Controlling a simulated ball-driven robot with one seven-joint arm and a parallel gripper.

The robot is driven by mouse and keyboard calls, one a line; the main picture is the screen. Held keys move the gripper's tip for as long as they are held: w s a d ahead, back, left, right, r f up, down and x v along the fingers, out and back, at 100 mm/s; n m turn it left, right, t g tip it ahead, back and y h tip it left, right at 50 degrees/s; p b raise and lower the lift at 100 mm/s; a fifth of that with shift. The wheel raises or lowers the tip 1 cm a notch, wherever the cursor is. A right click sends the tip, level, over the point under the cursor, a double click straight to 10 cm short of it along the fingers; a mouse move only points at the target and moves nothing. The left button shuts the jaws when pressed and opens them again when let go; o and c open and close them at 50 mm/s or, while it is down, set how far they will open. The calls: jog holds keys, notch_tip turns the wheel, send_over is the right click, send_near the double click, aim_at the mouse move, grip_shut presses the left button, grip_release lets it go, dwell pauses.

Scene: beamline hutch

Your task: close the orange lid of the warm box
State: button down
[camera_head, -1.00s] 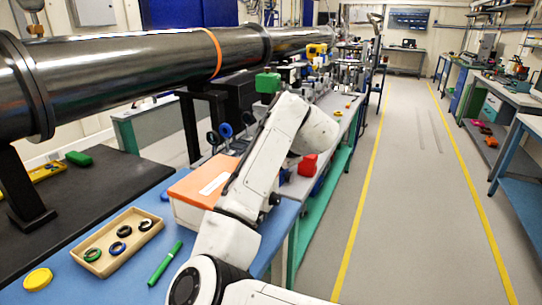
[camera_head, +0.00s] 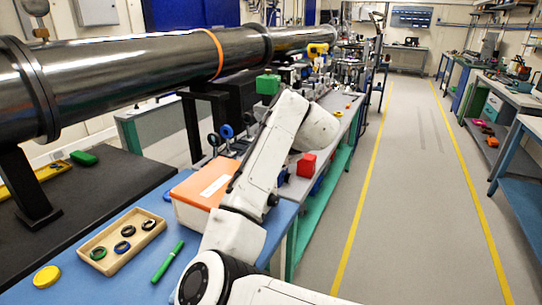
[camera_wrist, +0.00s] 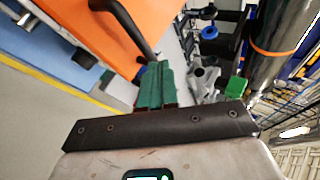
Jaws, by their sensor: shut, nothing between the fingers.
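The warm box (camera_head: 188,214) is pale and stands on the blue bench top. Its orange lid (camera_head: 187,189) lies roughly flat over it, with a white label on top; whether it is fully down I cannot tell. My arm covers the right part of the box and lid. The lid shows large at the top of the wrist view (camera_wrist: 107,22), with a dark handle-like bar (camera_wrist: 122,22) at its edge. My gripper (camera_wrist: 155,68) has green fingers, shut and empty, close to the end of that bar; touching or not, I cannot tell. It is hidden in the head view.
A wooden tray (camera_head: 101,268) of rings, a green marker (camera_head: 168,262) and a yellow disc (camera_head: 46,277) lie left of the box. A large dark pipe (camera_head: 120,75) runs above the bench. A red block (camera_head: 306,165) stands beyond my arm. The aisle at right is clear.

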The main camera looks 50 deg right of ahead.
jog(key=s+a+r+b, duration=0.1)
jog(key=s+r, duration=0.3)
jog(key=s, duration=0.5)
jog(key=shift+s+a+r, duration=0.2)
jog(key=shift+s+a, duration=0.05)
jog(key=shift+a, duration=0.15)
jog(key=s+a+f+n+g, duration=0.2)
jog(key=a+f+n, duration=0.15)
jog(key=f, duration=0.35)
jog(key=s+a+f+n+g, duration=0.1)
jog(key=s+a+f+n, duration=0.15)
jog(key=f+n, duration=0.35)
jog(key=s+a+f+n+g, duration=0.2)
jog(key=a+f+n, duration=0.1)
jog(key=f, duration=0.4)
jog(key=s+a+f+n+g+y, duration=0.2)
jog(key=s+a+f+n, duration=0.5)
jog(key=s+a+f, duration=0.8)
jog(key=s+f+g, duration=0.1)
jog(key=s, duration=0.1)
jog(key=shift+s+a+f+g+y, duration=0.25)
jog(key=shift+s+a+g+y, duration=0.05)
jog(key=shift+g+y, duration=0.1)
jog(key=shift+n, duration=0.25)
